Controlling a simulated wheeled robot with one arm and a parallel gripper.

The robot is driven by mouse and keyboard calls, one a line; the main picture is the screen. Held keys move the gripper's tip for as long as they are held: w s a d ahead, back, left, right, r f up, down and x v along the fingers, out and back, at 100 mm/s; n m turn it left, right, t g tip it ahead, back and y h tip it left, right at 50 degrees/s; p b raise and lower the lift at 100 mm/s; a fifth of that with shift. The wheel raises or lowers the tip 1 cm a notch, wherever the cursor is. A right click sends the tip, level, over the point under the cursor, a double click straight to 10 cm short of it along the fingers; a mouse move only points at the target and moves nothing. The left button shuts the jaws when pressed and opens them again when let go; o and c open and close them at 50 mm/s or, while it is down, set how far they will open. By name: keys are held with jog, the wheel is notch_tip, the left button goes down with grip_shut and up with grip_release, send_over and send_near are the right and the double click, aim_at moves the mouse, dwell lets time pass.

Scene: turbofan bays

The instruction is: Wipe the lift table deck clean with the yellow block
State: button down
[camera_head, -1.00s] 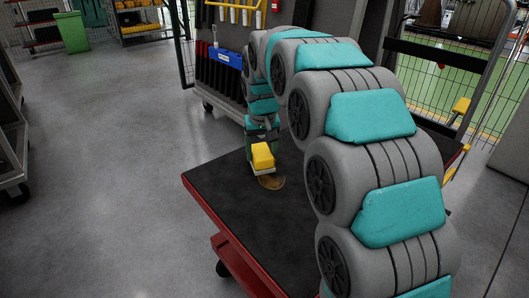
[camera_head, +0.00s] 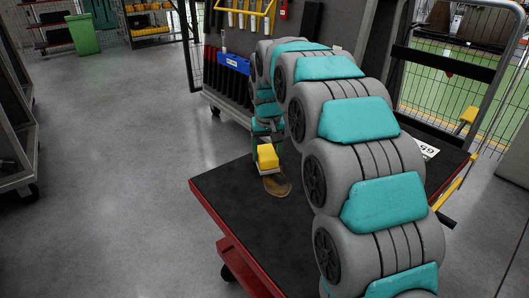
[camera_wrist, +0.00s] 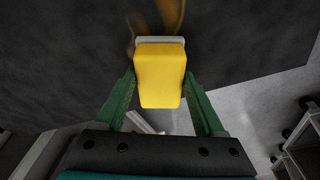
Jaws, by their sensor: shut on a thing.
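The yellow block (camera_head: 267,157) has a pale base layer and sits between the green fingers of my gripper (camera_head: 267,152). In the wrist view the block (camera_wrist: 160,75) is between the two finger tips of my gripper (camera_wrist: 160,95). The lift table deck (camera_head: 235,205) is black with a red edge. A brown stain (camera_head: 277,184) lies on the deck just in front of the block; it also shows in the wrist view (camera_wrist: 158,17) beyond the block's pale edge. I cannot tell whether the block touches the deck. My arm hides much of the deck's right part.
A tool cart with a blue bin (camera_head: 233,62) stands behind the table. A tall rail (camera_head: 450,68) and a white sign (camera_head: 426,148) are at the deck's right side. A green bin (camera_head: 83,35) stands far left.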

jog(key=shift+s+d+f+b, duration=0.15)
jog(key=shift+s+d, duration=0.35)
jog(key=shift+s, duration=0.25)
jog(key=shift+s+d+b, duration=0.2)
jog(key=shift+s+d, duration=0.35)
jog(key=shift+s, duration=0.25)
jog(key=shift+s+d+f+b, duration=0.15)
jog(key=shift+s+d, duration=0.35)
jog(key=shift+s, duration=0.25)
send_over(299, 190)
jog(key=w+a, duration=0.2)
jog(key=shift+s+r+b, duration=0.2)
jog(key=shift+r+b, duration=0.1)
jog(key=shift+r, duration=0.1)
jog(key=shift+s+d+f, duration=0.1)
jog(key=shift+s+d, duration=0.4)
jog(key=shift+s, duration=0.25)
jog(key=shift+s+d+f, duration=0.1)
jog(key=shift+s+d, duration=0.35)
jog(key=shift+s, duration=0.3)
jog(key=shift+r, duration=0.15)
jog(key=shift+w+p+v, duration=0.2)
jog(key=shift+p+v, duration=0.1)
jog(key=shift+v, duration=0.65)
jog(key=shift+w+p+v, duration=0.2)
jog(key=shift+p+v, duration=0.15)
jog(key=shift+v, duration=0.6)
jog(key=shift+w+p+v, duration=0.2)
jog(key=shift+p+v, duration=0.1)
jog(key=shift+v, duration=0.65)
